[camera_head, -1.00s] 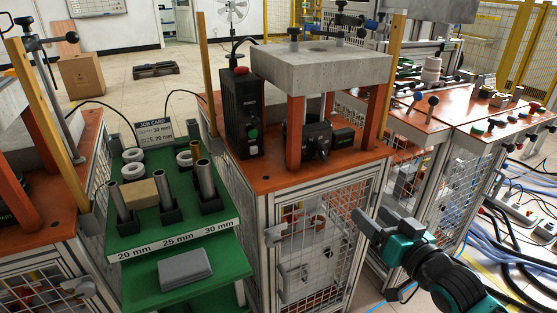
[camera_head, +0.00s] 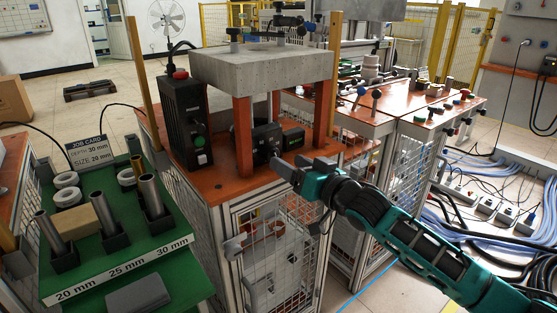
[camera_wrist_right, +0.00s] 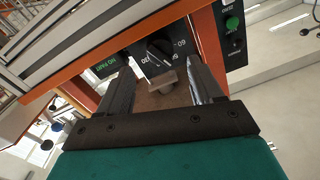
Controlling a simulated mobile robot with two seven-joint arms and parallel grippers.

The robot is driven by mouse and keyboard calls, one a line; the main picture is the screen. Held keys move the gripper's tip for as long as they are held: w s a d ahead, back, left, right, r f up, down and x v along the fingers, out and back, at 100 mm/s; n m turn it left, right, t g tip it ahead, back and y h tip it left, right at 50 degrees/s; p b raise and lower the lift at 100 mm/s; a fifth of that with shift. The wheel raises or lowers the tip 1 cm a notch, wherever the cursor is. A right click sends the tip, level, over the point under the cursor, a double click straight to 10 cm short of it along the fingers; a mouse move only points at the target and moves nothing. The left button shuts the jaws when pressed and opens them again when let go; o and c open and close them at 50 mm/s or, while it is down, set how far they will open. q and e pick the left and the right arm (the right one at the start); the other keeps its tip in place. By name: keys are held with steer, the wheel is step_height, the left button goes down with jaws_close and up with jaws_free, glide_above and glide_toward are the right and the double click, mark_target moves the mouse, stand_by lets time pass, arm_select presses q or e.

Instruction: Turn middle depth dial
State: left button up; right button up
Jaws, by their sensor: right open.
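The middle station has a black box (camera_head: 258,141) with a depth dial on its front, under the concrete slab. In the right wrist view the black dial knob (camera_wrist_right: 159,50) shows up close, with white numbers around it, including 60. My right gripper (camera_head: 279,168) is in front of this box in the head view and hides part of its front. In the right wrist view my right gripper (camera_wrist_right: 160,82) is open, its two fingers pointing at the dial panel. The knob is just beyond the fingertips, roughly between them, and looks apart from them. My left gripper is out of view.
A concrete slab (camera_head: 262,69) on orange posts stands over the box. A black control unit (camera_head: 184,122) with a red button is to the left. A green rack (camera_head: 170,266) with metal tubes and a job card (camera_head: 87,152) is further left.

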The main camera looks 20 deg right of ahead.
steer(key=shift+b+x, duration=0.35)
steer(key=shift+x, duration=2.05)
steer(key=c, duration=1.1)
